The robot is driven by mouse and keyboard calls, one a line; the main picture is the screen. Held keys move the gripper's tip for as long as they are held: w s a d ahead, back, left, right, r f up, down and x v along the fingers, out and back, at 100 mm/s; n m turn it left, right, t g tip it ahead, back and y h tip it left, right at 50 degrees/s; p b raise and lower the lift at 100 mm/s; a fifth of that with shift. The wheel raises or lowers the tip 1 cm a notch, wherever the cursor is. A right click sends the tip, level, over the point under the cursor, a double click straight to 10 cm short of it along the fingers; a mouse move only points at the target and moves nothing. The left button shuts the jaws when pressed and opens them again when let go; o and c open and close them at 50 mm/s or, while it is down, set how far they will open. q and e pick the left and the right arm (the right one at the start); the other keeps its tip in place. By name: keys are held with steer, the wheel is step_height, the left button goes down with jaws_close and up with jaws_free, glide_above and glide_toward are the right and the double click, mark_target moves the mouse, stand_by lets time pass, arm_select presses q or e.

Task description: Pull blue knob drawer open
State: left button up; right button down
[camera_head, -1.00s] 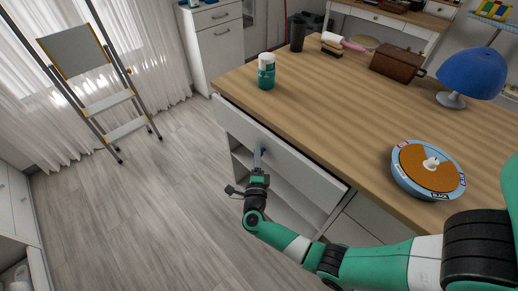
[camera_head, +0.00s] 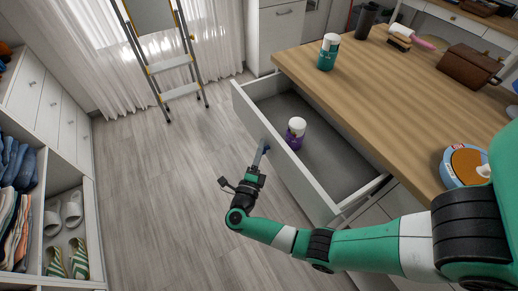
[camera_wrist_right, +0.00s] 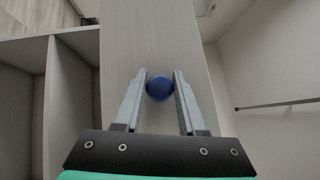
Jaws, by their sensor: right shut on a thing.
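The drawer (camera_head: 285,153) under the wooden table top stands pulled well out, with its grey inside showing. A purple bottle with a white cap (camera_head: 295,132) stands in it. My right gripper (camera_head: 262,151) is at the outer face of the drawer front. In the right wrist view, the blue knob (camera_wrist_right: 159,88) sits between the two fingertips of my right gripper (camera_wrist_right: 160,92), which is shut on it. In the head view the knob is mostly hidden by the fingers. My left gripper is not in view.
Shelves with clothes and shoes (camera_head: 45,200) line the left. The floor (camera_head: 150,190) between is clear.

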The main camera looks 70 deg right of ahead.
steer(key=c, duration=0.5)
jaws_free()
steer(key=s+a+f, duration=0.1)
steer(key=a, duration=1)
steer(key=shift+a+f, duration=0.25)
steer(key=shift+f, duration=0.05)
